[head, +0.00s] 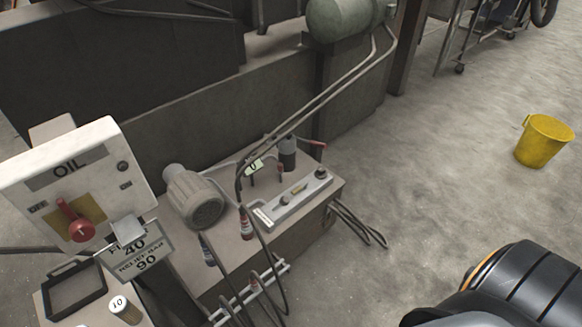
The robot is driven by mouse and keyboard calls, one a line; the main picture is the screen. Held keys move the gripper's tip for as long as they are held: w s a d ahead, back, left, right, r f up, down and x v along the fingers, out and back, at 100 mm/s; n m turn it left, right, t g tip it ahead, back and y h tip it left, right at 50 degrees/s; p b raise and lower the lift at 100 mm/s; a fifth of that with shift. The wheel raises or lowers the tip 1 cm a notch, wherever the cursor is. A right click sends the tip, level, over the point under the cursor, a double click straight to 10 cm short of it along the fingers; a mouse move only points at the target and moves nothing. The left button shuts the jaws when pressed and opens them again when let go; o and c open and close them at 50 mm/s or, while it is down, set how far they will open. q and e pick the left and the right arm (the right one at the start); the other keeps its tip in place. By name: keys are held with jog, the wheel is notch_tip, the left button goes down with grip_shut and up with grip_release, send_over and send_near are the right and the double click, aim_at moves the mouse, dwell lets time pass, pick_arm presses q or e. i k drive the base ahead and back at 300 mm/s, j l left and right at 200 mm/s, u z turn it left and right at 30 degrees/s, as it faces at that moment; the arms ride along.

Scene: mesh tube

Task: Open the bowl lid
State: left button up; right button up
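I see no bowl and no bowl lid in the head view. Neither of my grippers is in view. A dark rounded part with an orange stripe fills the bottom right corner; it looks like part of my own body, and no fingers show on it.
A white oil control box (75,180) with a red knob stands at the left. A hydraulic unit with a grey motor (195,195), hoses and a valve block (290,200) sits in the middle. A yellow bucket (544,141) stands at the right. The concrete floor (430,170) between is clear.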

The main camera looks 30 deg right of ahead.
aim_at(287, 136)
jog(key=z, duration=0.9)
